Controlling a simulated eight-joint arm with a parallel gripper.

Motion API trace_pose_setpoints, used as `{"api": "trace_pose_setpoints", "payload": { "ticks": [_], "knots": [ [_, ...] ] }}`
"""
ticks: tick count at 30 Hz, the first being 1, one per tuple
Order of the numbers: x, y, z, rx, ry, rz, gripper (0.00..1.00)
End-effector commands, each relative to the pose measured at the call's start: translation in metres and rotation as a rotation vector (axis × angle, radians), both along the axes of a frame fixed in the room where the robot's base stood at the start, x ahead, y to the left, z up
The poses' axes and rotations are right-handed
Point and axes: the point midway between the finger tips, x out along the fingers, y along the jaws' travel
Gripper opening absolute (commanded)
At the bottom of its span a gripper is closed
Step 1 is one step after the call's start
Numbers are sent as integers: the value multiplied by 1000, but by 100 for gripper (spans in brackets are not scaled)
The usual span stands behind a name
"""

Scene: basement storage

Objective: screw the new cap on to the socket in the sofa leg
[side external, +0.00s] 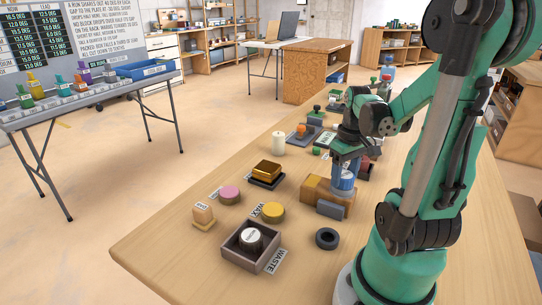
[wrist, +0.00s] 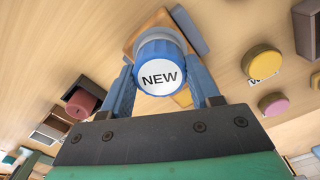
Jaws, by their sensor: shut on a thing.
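The new cap (side external: 344,180) is blue. In the wrist view its white top reads NEW (wrist: 160,79). My gripper (side external: 345,166) is shut on the cap, with a blue finger on either side of it in the wrist view (wrist: 163,92). The cap stands about upright over a wooden block (side external: 315,192), which I take to be the sofa leg; the wood also shows behind the cap in the wrist view (wrist: 140,27). A pale grey band shows at the cap's far side. The socket is hidden, so I cannot tell whether the cap touches it or has threads engaged.
A grey block (side external: 331,209) sits against the wood's near side, and a black ring (side external: 327,238) lies nearby. The WASTE tray (side external: 240,257) holds a dark, white-topped piece (side external: 251,236). Yellow (side external: 271,212) and pink (side external: 229,195) tins stand left. The table's front left is clear.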

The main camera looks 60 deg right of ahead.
Motion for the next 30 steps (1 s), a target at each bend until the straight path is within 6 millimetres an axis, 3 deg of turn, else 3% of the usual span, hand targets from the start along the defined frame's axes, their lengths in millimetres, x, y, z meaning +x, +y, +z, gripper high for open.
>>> {"api": "trace_pose_setpoints", "payload": {
  "ticks": [10,20,30],
  "knots": [
    [0,0,0,0,0,-64,0],
    [0,0,0,0,0,-517,0],
    [0,0,0,0,0,-571,0]
  ]
}}
